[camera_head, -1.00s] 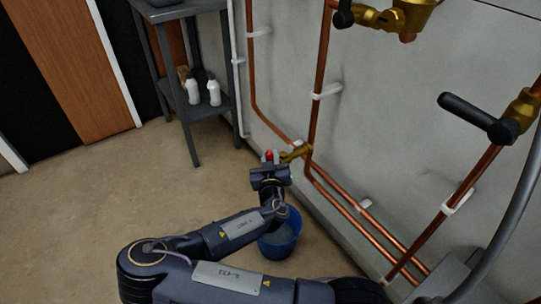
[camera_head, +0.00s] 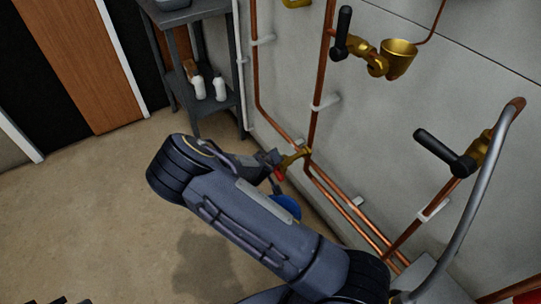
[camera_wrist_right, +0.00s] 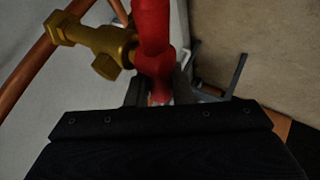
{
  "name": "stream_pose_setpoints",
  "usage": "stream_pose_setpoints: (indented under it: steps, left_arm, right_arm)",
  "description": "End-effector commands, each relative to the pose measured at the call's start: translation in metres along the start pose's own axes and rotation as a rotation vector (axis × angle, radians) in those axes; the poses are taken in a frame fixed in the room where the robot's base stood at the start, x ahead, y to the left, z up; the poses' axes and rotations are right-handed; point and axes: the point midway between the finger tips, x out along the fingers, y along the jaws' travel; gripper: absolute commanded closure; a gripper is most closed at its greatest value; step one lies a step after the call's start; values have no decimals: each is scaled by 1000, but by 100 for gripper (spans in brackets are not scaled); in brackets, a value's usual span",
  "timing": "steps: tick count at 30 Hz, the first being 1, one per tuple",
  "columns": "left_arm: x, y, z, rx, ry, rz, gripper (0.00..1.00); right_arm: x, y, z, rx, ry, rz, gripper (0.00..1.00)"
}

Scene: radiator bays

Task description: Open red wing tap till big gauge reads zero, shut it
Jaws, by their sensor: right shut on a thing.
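The red wing tap (camera_wrist_right: 152,40) fills the top middle of the right wrist view, beside its brass valve body (camera_wrist_right: 98,40). In the head view the brass body (camera_head: 294,157) sits low on the copper pipe, with a bit of red tap (camera_head: 278,175) below my gripper. My right gripper (camera_wrist_right: 160,92) is shut on the red tap's end; it also shows in the head view (camera_head: 272,160), partly hidden by my arm. The blue bucket (camera_head: 288,206) stands under the tap, mostly hidden by my forearm. My left gripper and the big gauge are not in view.
Copper pipes run up the wall (camera_head: 420,110). Black lever valves (camera_head: 343,30) and (camera_head: 440,150) jut out, one near a brass cup (camera_head: 398,58). A grey shelf stand (camera_head: 215,106) with white bottles (camera_head: 220,88) stands behind. The floor at left is clear.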

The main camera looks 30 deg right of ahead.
Motion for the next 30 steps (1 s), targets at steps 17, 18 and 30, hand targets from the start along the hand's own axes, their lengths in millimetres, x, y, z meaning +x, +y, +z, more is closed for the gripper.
stream_pose_setpoints:
  steps: [17,18,30]
  left_arm:
    - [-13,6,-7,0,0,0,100]
    - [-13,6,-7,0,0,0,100]
    - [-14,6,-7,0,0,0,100]
  right_arm:
    - [7,-5,3,-162,-252,-44,100]
    - [7,-5,4,-166,-259,-45,100]
    - [7,-6,5,-175,-273,-48,100]
